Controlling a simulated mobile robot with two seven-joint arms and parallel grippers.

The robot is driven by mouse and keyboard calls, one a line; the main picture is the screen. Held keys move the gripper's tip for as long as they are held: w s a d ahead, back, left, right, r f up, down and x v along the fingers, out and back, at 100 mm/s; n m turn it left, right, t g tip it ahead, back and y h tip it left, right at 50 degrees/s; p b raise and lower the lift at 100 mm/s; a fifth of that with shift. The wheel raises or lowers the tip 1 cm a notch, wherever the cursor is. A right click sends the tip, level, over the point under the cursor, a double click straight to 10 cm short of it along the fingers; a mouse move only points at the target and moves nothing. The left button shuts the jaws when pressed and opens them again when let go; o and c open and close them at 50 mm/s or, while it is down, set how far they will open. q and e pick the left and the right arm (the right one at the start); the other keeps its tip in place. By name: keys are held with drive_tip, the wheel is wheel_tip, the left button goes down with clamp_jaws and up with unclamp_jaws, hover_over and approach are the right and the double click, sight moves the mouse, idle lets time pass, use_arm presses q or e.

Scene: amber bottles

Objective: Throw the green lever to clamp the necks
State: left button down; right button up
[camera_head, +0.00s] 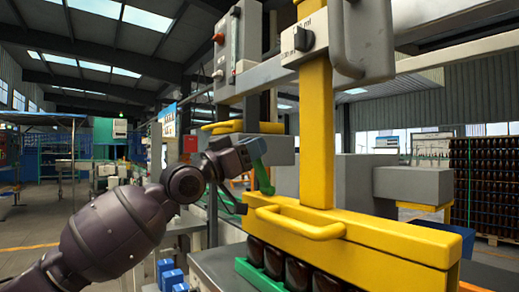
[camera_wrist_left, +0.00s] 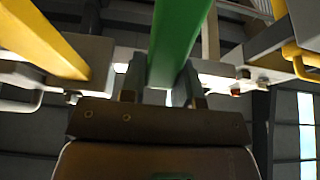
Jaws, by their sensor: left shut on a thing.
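The green lever (camera_head: 263,178) shows at the left side of the yellow clamp head (camera_head: 360,240), hanging down below my left gripper (camera_head: 259,150). In the left wrist view the green lever (camera_wrist_left: 178,40) runs up from between the two fingers of my left gripper (camera_wrist_left: 162,90), which is shut on it. Several dark amber bottles (camera_head: 298,273) stand in a row under the clamp head, behind a green rail (camera_head: 256,275); their necks are hidden by the yellow housing. My right gripper is not in view.
A yellow column (camera_head: 316,130) rises from the clamp head, and a yellow handle (camera_head: 300,226) sticks out in front. A grey control box (camera_head: 234,55) hangs above my left gripper. Blue blocks (camera_head: 170,274) lie at the lower left. The floor on the left is open.

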use_arm(q)
drive_tip(key=shift+s+a+f+t+h+b, duration=0.5)
drive_tip(key=shift+a+f+t+h, duration=0.25)
drive_tip(key=shift+h, duration=0.25)
drive_tip(key=c, duration=0.9)
unclamp_jaws()
drive_tip(key=shift+o, duration=0.3)
drive_tip(key=shift+r, duration=0.1)
drive_tip(key=shift+s, duration=0.1)
drive_tip(key=v, duration=1)
drive_tip(key=shift+a+f+p, duration=0.25)
drive_tip(key=shift+f+p, duration=0.05)
drive_tip(key=shift+p, duration=0.05)
drive_tip(key=shift+s, duration=0.15)
